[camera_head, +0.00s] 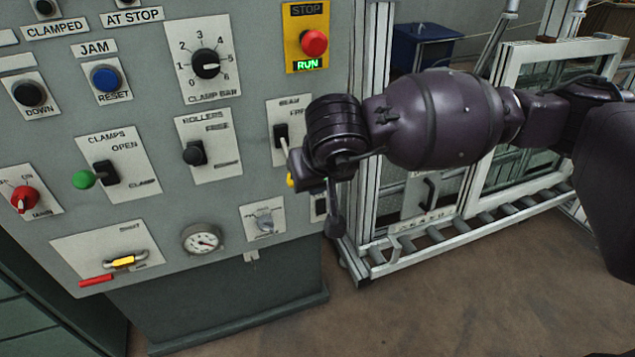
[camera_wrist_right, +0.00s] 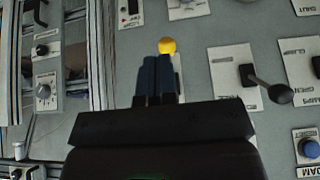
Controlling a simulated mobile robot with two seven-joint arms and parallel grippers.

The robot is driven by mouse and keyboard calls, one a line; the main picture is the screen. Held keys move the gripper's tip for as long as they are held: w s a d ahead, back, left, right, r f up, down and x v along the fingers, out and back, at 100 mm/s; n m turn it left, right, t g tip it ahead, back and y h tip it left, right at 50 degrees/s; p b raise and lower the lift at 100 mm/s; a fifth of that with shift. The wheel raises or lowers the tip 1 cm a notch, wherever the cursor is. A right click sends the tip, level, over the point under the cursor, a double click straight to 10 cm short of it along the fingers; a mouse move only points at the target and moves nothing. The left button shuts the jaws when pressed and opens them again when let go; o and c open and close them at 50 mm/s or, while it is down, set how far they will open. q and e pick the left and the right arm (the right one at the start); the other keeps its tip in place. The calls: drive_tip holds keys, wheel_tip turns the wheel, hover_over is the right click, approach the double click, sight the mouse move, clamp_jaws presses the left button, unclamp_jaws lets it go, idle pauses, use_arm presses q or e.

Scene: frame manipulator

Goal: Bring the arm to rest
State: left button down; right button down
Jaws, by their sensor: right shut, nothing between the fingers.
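My right arm (camera_head: 440,118) reaches in from the right in the head view, in front of the grey control panel (camera_head: 240,112). My right gripper (camera_head: 300,184) is low by the beam switch plate (camera_head: 277,107). In the wrist view its dark fingers (camera_wrist_right: 157,78) are together and empty. A yellow knob (camera_wrist_right: 167,46) shows just past the fingertips, and a bit of it shows in the head view (camera_head: 290,180). I cannot tell whether the fingers touch it. The arm hides part of the beam plate. My left gripper is out of view.
Above are the clamp bar dial (camera_head: 206,64) and red stop button (camera_head: 314,42), with a lit RUN sign. A metal frame (camera_head: 375,215) stands behind my arm. Bare floor (camera_head: 450,310) lies below.

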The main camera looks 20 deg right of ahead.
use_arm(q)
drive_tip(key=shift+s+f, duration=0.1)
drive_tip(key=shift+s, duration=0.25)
use_arm(e)
drive_tip(key=shift+s+r, duration=0.1)
drive_tip(key=shift+s, duration=0.25)
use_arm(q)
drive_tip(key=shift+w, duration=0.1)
use_arm(e)
drive_tip(key=shift+w, duration=0.1)
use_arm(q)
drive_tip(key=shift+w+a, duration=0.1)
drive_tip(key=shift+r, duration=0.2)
